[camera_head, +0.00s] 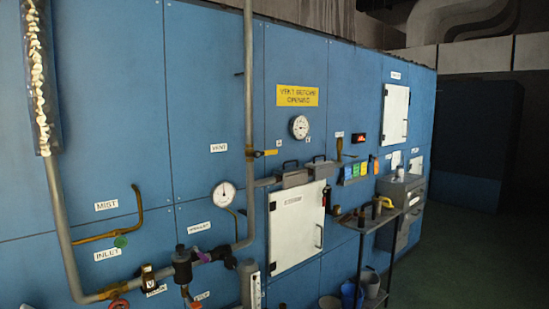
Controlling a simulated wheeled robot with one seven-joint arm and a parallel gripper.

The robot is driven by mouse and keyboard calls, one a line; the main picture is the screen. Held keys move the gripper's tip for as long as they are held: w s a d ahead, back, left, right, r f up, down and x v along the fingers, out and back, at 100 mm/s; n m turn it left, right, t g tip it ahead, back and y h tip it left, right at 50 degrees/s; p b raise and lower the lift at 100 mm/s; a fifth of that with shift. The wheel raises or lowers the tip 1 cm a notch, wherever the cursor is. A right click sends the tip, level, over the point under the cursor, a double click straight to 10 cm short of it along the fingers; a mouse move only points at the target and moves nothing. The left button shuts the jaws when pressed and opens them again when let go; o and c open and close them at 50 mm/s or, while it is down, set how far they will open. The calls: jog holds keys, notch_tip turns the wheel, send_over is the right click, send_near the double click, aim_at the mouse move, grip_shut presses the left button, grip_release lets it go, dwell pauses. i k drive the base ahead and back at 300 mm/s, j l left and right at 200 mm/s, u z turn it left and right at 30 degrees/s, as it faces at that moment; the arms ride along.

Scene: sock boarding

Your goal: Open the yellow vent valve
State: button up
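The yellow vent valve handle (268,153) is a short, narrow lever on a vertical grey pipe (249,110). It points to the right, roughly level, across the pipe. A white "VENT" label (218,147) is on the blue panel to the left of the pipe. My gripper is not in view, so I cannot see its position or whether it is open.
A yellow sign (301,95) and a round gauge (299,127) are right of the pipe. A white door (297,225) is below. A dark-framed shelf (370,228) with small items juts out at right. The green floor (460,260) is clear at far right.

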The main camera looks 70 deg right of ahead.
aim_at(256, 153)
jog(key=z, duration=2.25)
